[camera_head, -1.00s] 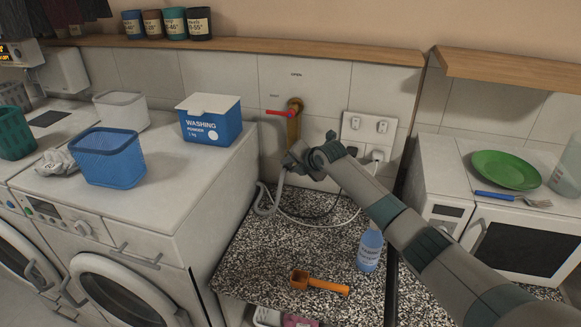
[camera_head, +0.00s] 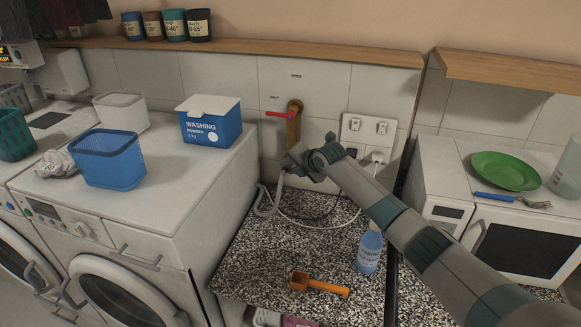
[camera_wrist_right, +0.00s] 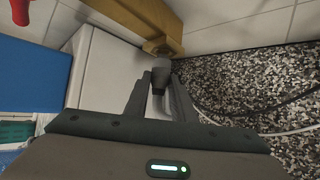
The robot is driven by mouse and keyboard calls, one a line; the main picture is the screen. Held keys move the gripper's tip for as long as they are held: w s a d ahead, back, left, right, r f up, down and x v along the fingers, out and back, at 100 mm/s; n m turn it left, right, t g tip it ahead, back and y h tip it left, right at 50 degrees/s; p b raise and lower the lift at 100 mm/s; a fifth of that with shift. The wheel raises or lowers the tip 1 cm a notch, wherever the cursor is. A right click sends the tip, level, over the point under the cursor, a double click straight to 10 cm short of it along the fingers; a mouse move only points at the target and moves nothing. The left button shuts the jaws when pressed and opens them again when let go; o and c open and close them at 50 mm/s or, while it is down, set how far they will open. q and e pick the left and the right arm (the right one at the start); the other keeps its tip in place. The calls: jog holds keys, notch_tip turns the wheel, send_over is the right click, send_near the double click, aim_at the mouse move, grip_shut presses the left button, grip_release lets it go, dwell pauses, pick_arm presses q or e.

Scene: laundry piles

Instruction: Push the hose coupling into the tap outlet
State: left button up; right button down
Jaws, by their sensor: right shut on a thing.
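The brass tap (camera_head: 294,122) with a red lever (camera_head: 279,114) is on the tiled wall. Its ring-shaped outlet shows in the wrist view (camera_wrist_right: 162,47). My right gripper (camera_head: 293,161) is just below the tap. In the wrist view my right gripper (camera_wrist_right: 161,84) is shut on the grey hose coupling (camera_wrist_right: 161,70), whose end is lined up with the outlet and looks close against it. I cannot tell whether it is inside or only touching. The pale hose (camera_head: 264,202) hangs from the gripper to the speckled counter. My left gripper is not in view.
A washing powder box (camera_head: 210,122) and a blue basket (camera_head: 108,158) stand on the white machines to the left. A socket plate (camera_head: 367,136) with plugs is right of the tap. A blue bottle (camera_head: 369,250) and an orange scoop (camera_head: 318,285) are on the counter.

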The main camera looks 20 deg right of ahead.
jog(key=shift+w+d+b, duration=0.4)
jog(key=shift+w+b, duration=0.15)
jog(key=shift+b, duration=0.1)
dwell(0.8)
jog(key=c, duration=1.4)
grip_release()
jog(key=shift+s+a+r+p, duration=0.15)
jog(key=shift+s+a+p, duration=0.25)
jog(key=shift+s+p, duration=0.4)
jog(key=s+a+p, duration=0.4)
jog(key=s, duration=0.2)
jog(key=shift+a, duration=0.1)
